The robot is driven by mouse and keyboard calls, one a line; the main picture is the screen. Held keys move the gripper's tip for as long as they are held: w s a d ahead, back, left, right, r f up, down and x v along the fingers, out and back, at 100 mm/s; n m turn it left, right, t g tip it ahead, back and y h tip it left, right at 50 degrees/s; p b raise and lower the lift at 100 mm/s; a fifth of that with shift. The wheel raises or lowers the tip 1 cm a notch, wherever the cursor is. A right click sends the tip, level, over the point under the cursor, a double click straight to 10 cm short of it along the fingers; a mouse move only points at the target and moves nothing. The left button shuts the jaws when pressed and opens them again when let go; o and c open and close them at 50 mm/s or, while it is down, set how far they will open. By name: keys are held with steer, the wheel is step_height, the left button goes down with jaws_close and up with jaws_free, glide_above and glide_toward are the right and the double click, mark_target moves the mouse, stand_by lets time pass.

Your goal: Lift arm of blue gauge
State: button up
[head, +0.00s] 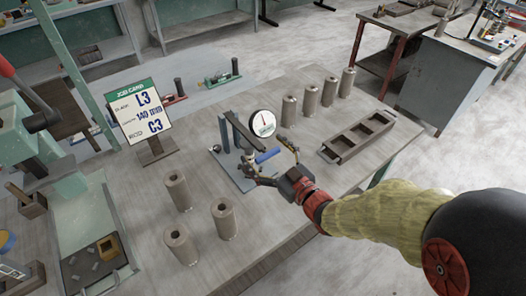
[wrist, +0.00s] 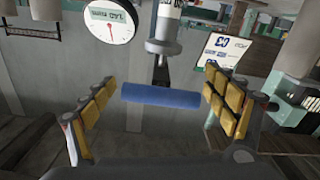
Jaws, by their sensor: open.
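The blue gauge stand (head: 232,172) is on the table, with a blue-grey base and an upright post. Its round white dial (head: 263,123) faces me and also shows at the top of the wrist view (wrist: 109,21). A blue cylindrical bar (head: 267,155) sticks out from the gauge on my side. My gripper (head: 273,163) is open at the gauge's front. In the wrist view the blue bar (wrist: 160,94) lies crosswise between the yellow-padded fingers, with gaps at both ends. A pale cylindrical spindle (wrist: 163,32) is above the bar.
Several grey-brown clay cylinders stand on the table, some in front of the gauge (head: 180,243) and some behind it (head: 308,103). A compartmented tray (head: 358,137) lies to the right. A job card (head: 142,111) stands at the left.

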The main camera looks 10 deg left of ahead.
steer(key=shift+w+a, duration=0.15)
steer(key=shift+a, duration=0.05)
steer(key=shift+c, duration=0.6)
steer(key=shift+r, duration=0.1)
steer(key=c, duration=1.5)
steer(key=shift+c, duration=0.4)
